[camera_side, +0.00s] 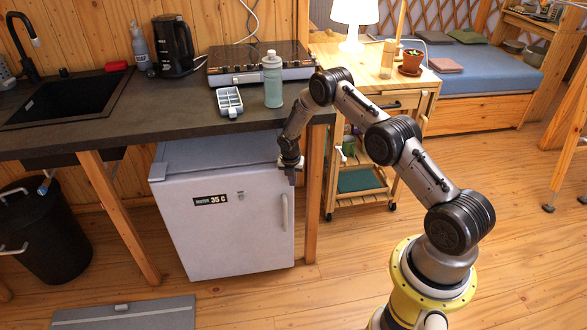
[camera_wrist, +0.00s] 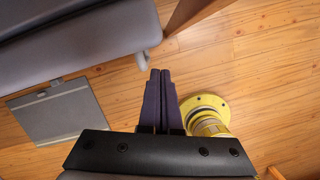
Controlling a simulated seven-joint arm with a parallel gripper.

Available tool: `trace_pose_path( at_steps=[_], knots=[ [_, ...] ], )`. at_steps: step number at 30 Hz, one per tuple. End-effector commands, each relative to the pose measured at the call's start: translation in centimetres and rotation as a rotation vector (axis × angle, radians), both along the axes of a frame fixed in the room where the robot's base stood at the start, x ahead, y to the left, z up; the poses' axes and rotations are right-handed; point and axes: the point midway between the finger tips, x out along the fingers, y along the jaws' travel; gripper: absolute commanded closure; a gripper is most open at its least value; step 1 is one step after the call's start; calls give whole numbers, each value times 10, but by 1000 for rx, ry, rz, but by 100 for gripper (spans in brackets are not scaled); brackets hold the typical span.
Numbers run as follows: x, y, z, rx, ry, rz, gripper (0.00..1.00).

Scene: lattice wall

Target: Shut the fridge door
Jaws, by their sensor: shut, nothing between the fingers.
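The small grey fridge (camera_side: 215,150) stands under the counter. Its door (camera_side: 235,230) faces the side camera, with a label and an upright handle (camera_side: 285,212) near its right edge. My gripper (camera_side: 290,170) points down at the door's upper right corner, above the handle. Its fingers (camera_wrist: 160,73) are together and empty; contact with the door cannot be told.
The counter (camera_side: 130,115) overhangs the fridge, with a wooden leg (camera_side: 311,195) close to the right of my gripper. A grey flat panel (camera_side: 125,315) lies on the floor in front. A wooden cart (camera_side: 360,185) stands at right.

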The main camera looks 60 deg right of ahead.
Motion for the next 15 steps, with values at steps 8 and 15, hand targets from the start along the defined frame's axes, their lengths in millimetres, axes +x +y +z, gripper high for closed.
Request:
trace_pose_path(
  at_steps=[8,15],
  knots=[
    [-16,19,47,3,5,1,100],
    [-23,26,84,4,6,1,100]
  ],
)
